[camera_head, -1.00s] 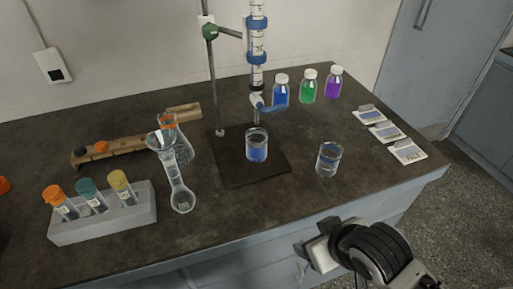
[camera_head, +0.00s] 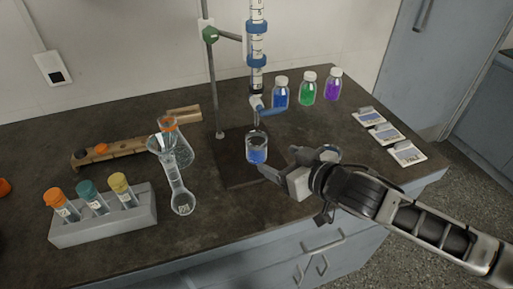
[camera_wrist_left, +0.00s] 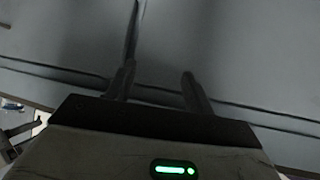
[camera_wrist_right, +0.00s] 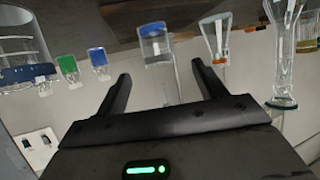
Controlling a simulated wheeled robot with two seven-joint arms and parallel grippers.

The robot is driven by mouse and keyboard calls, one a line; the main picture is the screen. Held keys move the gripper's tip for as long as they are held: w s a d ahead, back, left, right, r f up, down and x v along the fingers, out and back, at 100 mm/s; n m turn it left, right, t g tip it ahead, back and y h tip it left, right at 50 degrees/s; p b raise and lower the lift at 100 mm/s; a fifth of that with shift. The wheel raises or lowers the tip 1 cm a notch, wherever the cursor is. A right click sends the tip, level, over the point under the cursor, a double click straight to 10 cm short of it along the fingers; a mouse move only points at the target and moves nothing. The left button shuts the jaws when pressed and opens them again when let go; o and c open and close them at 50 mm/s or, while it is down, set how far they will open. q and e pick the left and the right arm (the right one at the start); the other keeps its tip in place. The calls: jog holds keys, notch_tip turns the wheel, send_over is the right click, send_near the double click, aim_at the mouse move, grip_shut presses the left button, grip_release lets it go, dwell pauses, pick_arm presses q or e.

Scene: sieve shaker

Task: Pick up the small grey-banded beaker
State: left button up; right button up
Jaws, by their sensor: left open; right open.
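A clear beaker with a dark grey-blue band (camera_wrist_right: 27,74) shows large at the left edge of the right wrist view, upside down and partly cut off. It lies outside the space between my right fingers. My right gripper (camera_head: 282,164) is open and empty over the table, just right of a beaker with blue liquid (camera_head: 257,150). That beaker also shows ahead between the fingers in the right wrist view (camera_wrist_right: 155,46). My left gripper (camera_wrist_left: 158,73) is open and empty, facing grey panels.
A burette (camera_head: 257,45) on a stand rises behind the blue-liquid beaker. A flask (camera_head: 178,150), a cylinder (camera_head: 182,202) and a tube rack (camera_head: 105,220) stand left. Bottles (camera_head: 308,88) stand behind; labelled cards (camera_head: 408,153) lie right.

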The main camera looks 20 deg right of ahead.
aim_at(263, 151)
jog(key=x, duration=0.5)
jog(key=shift+w+a+f, duration=0.1)
jog(key=shift+w, duration=0.15)
jog(key=shift+d+f+p+x, duration=0.1)
jog(key=shift+f+p+x, duration=0.05)
jog(key=shift+x, duration=0.8)
jog(key=shift+d+f+p+x, duration=0.1)
jog(key=shift+d+p+x, duration=0.1)
jog(key=shift+x, duration=0.75)
jog(key=shift+d+f+p+x, duration=0.1)
jog(key=shift+f+p+x, duration=0.05)
jog(key=shift+x, duration=0.75)
jog(key=c, duration=1.1)
